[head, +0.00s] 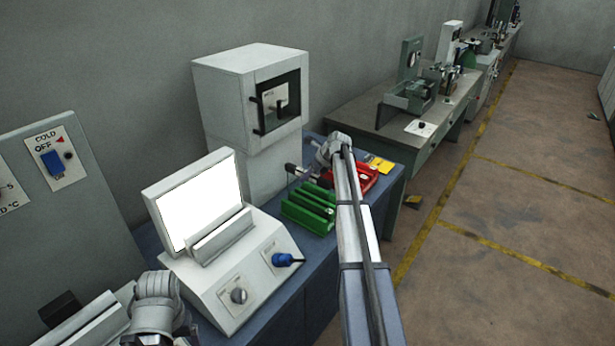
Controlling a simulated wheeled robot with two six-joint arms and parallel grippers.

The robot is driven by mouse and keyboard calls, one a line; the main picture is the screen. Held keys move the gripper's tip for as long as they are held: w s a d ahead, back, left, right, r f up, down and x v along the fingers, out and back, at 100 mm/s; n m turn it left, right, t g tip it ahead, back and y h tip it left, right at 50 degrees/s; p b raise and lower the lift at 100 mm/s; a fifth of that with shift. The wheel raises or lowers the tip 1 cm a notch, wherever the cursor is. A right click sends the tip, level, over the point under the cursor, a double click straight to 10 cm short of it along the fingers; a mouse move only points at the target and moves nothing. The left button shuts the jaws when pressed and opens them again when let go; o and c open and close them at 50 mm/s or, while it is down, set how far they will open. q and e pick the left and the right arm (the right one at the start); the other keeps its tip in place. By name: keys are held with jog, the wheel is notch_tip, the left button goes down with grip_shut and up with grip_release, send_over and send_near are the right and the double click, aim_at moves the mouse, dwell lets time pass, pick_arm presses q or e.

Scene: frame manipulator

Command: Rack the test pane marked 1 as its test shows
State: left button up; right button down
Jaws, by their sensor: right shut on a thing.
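My right arm reaches over the bench from the bottom middle. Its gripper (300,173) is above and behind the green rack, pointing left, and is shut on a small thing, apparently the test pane. The pane's outline and its mark cannot be made out. The slotted green rack (309,208) stands on the blue bench. The slotted red rack (362,181) is behind it to the right, partly hidden by my right arm. The test unit with a lit white screen (200,202) has a blue lever (286,260) and a knob (239,296). My left wrist is at bottom left; its fingertips are hidden.
A white cabinet with a dark-framed window (276,103) stands behind the racks. A grey panel with a blue COLD/OFF switch (53,164) is at left. A yellow card (380,164) lies beside the red rack. Another bench (375,128) with machines stands beyond. The floor at right is mostly clear.

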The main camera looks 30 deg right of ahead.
aim_at(316, 176)
jog(key=shift+f+b, duration=1.2)
jog(key=shift+f, duration=0.4)
jog(key=shift+f+b, duration=0.55)
jog(key=shift+b, duration=0.05)
jog(key=c, duration=0.6)
grip_release()
jog(key=p+v, duration=0.6)
jog(key=v, duration=0.2)
jog(key=shift+f, duration=0.1)
